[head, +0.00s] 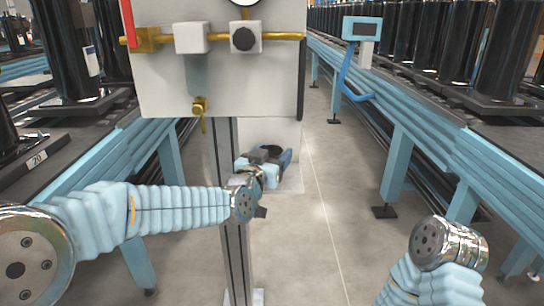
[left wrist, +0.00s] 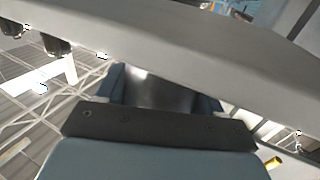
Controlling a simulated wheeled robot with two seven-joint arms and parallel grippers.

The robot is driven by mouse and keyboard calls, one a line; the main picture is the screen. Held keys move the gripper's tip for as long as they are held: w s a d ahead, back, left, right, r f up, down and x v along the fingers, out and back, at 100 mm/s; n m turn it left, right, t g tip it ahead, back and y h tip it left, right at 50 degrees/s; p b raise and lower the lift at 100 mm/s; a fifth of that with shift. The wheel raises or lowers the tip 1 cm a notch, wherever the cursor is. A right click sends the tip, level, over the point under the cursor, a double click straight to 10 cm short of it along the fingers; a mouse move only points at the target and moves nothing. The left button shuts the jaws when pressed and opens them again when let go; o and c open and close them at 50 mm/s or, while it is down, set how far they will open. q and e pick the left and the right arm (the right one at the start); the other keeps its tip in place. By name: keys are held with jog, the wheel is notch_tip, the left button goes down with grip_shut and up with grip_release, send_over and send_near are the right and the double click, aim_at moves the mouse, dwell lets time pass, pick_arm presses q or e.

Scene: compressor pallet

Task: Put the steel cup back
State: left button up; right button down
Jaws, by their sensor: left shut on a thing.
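My left gripper (head: 272,157) is shut on the steel cup, below the lower edge of the white panel. In the left wrist view the steel cup (left wrist: 160,92) is a smooth grey metal surface between the two dark blue fingers. Its upper part is hidden there by a broad grey slab close to the camera. In the head view a dark round shape shows between the fingers; I cannot tell whether it is the cup's mouth. A pale plate (head: 285,133) lies right behind the gripper. I cannot tell whether the cup touches it. My right gripper is out of view.
The white panel (head: 215,85) with brass pipe, valves and a gauge stands on a grey post (head: 236,265) close to my left arm. Blue conveyor frames with black cylinders run along both sides. A small blue-framed display (head: 362,29) stands at right. The aisle floor is clear.

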pick_arm(q)
jog(key=shift+f, duration=0.15)
jog(key=o, duration=1)
jog(key=shift+o, duration=0.2)
jog(key=shift+s+a+r, duration=0.1)
jog(key=shift+s+r, duration=0.05)
jog(key=shift+r, duration=0.05)
jog(key=b+v, duration=0.1)
jog(key=v, duration=1)
jog(key=shift+s, duration=0.35)
